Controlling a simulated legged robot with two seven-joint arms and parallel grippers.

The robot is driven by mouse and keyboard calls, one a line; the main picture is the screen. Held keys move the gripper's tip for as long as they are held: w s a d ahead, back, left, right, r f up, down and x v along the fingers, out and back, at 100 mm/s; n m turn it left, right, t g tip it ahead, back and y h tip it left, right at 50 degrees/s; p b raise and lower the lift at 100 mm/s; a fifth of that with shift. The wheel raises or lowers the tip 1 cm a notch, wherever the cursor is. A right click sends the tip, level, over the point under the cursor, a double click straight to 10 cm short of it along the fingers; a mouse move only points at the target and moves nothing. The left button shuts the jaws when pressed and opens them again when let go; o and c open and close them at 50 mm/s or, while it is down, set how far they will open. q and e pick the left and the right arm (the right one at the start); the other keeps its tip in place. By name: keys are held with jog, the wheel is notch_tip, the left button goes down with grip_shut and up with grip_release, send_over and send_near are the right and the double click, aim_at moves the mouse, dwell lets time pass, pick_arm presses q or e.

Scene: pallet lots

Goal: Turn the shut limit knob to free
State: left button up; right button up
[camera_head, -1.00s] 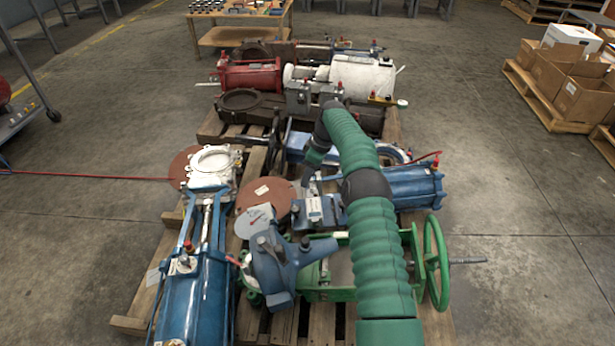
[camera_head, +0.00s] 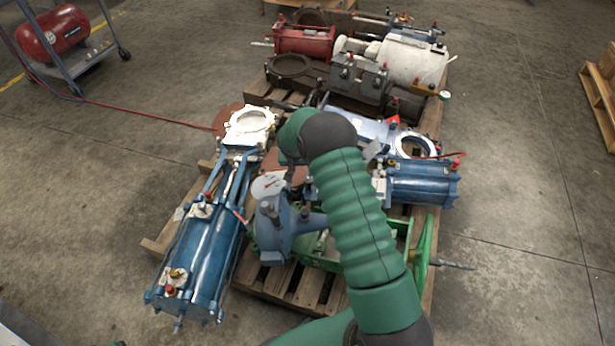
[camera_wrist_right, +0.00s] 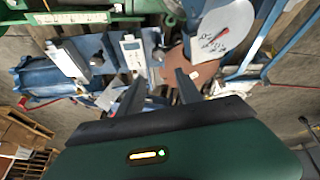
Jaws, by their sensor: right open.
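My right gripper (camera_wrist_right: 158,84) is open in the wrist view, with its two dark fingers apart and nothing seen between them. Beyond the fingers stands a small blue box with a white label (camera_wrist_right: 131,50), and a second labelled box (camera_wrist_right: 66,62) is left of it. I cannot tell which small part is the shut limit knob or how it is set. A round pale dial with a red pointer (camera_wrist_right: 222,32) is at the right; it also shows in the head view (camera_head: 268,186). In the head view my right arm hides most of the gripper and the boxes. My left gripper is not in view.
A long blue cylinder valve (camera_head: 205,245) lies left on the wooden pallet (camera_head: 298,290). A green handwheel (camera_head: 424,256) stands right of my arm. Red (camera_head: 305,42) and white (camera_head: 414,60) actuators lie at the back. A red hose (camera_head: 150,115) crosses open floor at left.

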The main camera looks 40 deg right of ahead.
aim_at(308, 180)
jog(key=b+x, duration=0.7)
jog(key=x, duration=1)
jog(key=shift+s+d+f+b, duration=0.1)
jog(key=shift+d+f+b, duration=0.05)
jog(key=shift+f+b, duration=0.2)
jog(key=shift+r, duration=0.1)
grip_shut()
